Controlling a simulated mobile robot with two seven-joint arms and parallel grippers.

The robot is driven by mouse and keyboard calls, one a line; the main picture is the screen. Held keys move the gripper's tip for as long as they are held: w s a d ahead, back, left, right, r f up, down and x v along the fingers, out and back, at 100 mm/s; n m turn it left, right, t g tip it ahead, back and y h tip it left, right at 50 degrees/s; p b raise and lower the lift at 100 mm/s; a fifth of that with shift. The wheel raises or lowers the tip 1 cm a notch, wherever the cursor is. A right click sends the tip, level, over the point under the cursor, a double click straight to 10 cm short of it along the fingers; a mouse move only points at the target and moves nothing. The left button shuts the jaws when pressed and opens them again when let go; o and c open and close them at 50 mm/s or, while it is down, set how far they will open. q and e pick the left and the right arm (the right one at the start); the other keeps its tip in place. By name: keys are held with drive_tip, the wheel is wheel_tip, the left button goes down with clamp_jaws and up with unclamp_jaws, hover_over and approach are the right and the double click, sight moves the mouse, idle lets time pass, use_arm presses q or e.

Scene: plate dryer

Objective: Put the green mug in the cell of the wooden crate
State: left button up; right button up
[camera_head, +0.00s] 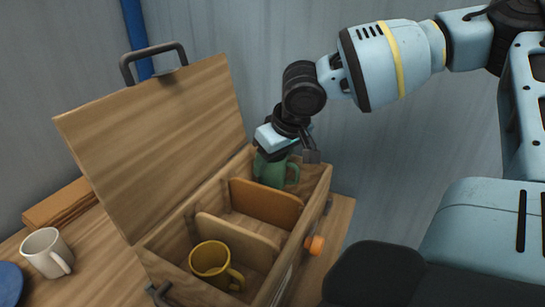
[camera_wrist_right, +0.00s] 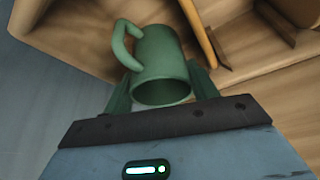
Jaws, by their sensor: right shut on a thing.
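The green mug (camera_head: 271,171) is in the far cell of the open wooden crate (camera_head: 153,241) in the head view, partly hidden by my right gripper (camera_head: 287,150). The gripper points down into that cell and is shut on the mug. In the right wrist view, the green mug (camera_wrist_right: 161,62) sits between the fingers of my right gripper (camera_wrist_right: 160,88), with its handle to the left. A wooden crate wall and divider show behind it. I cannot tell whether the mug touches the cell floor. My left gripper is not in view.
A yellow mug (camera_head: 211,263) stands in the near cell. An orange-brown divider (camera_head: 266,203) and a paler divider (camera_head: 236,243) split the crate. The raised lid (camera_head: 160,140) stands on the left. A white mug (camera_head: 46,252) and a blue plate (camera_head: 9,281) are at the table's left.

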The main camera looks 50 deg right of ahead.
drive_tip(key=shift+f, duration=0.1)
drive_tip(key=shift+f, duration=0.45)
drive_tip(key=shift+f, duration=0.15)
drive_tip(key=o, duration=0.9)
drive_tip(key=shift+c, duration=0.2)
drive_tip(key=shift+r, duration=0.35)
drive_tip(key=p+v, duration=0.2)
drive_tip(key=v, duration=1)
drive_tip(key=shift+r, duration=0.25)
